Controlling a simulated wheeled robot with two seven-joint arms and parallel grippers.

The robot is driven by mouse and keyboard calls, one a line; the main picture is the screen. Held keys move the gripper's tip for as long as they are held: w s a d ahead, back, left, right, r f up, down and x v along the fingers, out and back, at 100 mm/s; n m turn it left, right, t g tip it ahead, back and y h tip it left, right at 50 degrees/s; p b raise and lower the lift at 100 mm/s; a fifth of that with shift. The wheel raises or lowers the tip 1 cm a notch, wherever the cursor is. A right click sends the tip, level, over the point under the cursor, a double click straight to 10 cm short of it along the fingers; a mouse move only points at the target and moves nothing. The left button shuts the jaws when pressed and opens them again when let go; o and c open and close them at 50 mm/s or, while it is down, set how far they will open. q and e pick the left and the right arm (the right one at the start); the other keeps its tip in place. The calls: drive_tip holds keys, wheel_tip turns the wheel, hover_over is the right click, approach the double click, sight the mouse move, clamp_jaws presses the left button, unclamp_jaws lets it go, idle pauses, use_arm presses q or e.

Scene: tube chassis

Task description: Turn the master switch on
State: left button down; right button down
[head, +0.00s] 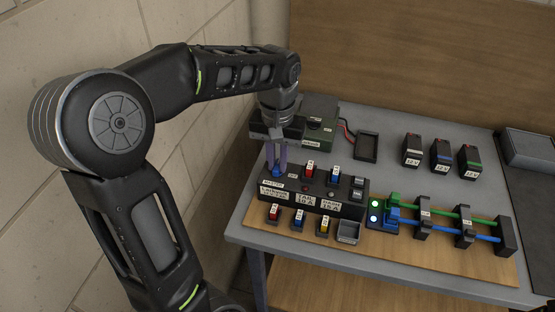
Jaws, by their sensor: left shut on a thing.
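A black control box (345,208) stands near the left front of the grey table. At its left rear corner is a small blue switch (276,173), with a white label (273,183) in front of it that seems to read MASTER. My left gripper (277,168) reaches down from above, its fingers shut on the blue switch. The fingers partly hide the switch, so its setting is unclear. My right gripper is out of view.
Red, blue and grey switches share the box top. Loose coloured blocks (298,219) and a grey tray (347,232) lie in front. Lit lamps (375,203) and green and blue tubes (460,218) are at right. Several black modules (441,155) stand behind. A wall is close on the left.

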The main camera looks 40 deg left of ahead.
sight(277, 165)
use_arm(q)
drive_tip(key=c, duration=1.4)
unclamp_jaws()
drive_tip(key=shift+r, duration=0.1)
wheel_tip(277, 165, up, 8)
drive_tip(key=shift+f+b, duration=0.15)
drive_tip(key=shift+b, duration=0.15)
